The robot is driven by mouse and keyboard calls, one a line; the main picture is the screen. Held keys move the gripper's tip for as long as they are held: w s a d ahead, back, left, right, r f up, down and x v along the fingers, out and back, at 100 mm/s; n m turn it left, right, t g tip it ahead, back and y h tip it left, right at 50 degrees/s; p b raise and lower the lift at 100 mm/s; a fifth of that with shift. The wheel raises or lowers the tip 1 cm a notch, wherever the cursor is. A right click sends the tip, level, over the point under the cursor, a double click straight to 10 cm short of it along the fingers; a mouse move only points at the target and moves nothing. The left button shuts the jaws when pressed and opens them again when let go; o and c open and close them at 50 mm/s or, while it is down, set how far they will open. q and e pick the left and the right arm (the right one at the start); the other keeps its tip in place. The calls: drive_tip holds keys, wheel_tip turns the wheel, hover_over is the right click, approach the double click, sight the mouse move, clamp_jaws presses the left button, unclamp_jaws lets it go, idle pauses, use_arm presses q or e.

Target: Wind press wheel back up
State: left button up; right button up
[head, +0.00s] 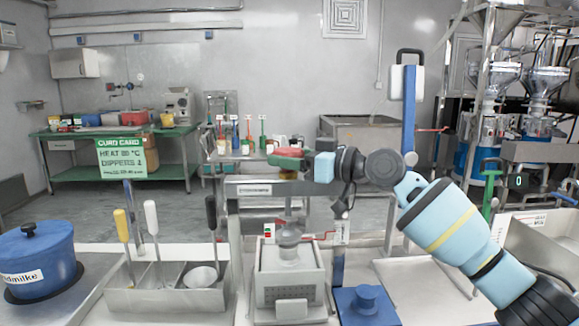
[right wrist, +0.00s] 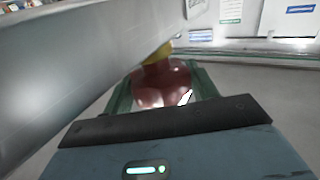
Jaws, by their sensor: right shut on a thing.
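The press (head: 290,275) stands in the middle of the counter in the head view, a pale box with a plunger (head: 289,235) above it under a metal crossbeam. My right gripper (head: 287,158) reaches in from the right to the top of the press, above the crossbeam. It is shut on a red knob (head: 290,152), apparently the wheel's handle. In the right wrist view the green fingers (right wrist: 165,92) lie on both sides of the red knob (right wrist: 160,80), with a yellow part (right wrist: 160,52) behind it. The rest of the wheel is mostly hidden. My left gripper is not in view.
A blue pot (head: 38,262) stands at the left. Beside it is a metal tray (head: 165,298) with upright ladles. A blue block with a knob (head: 366,303) is right of the press. In the right wrist view, a grey metal beam (right wrist: 70,75) passes close on the left.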

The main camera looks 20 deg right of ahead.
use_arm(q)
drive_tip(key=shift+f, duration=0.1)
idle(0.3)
use_arm(e)
drive_tip(key=o, duration=1)
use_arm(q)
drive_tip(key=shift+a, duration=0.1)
use_arm(e)
drive_tip(key=shift+s, duration=0.1)
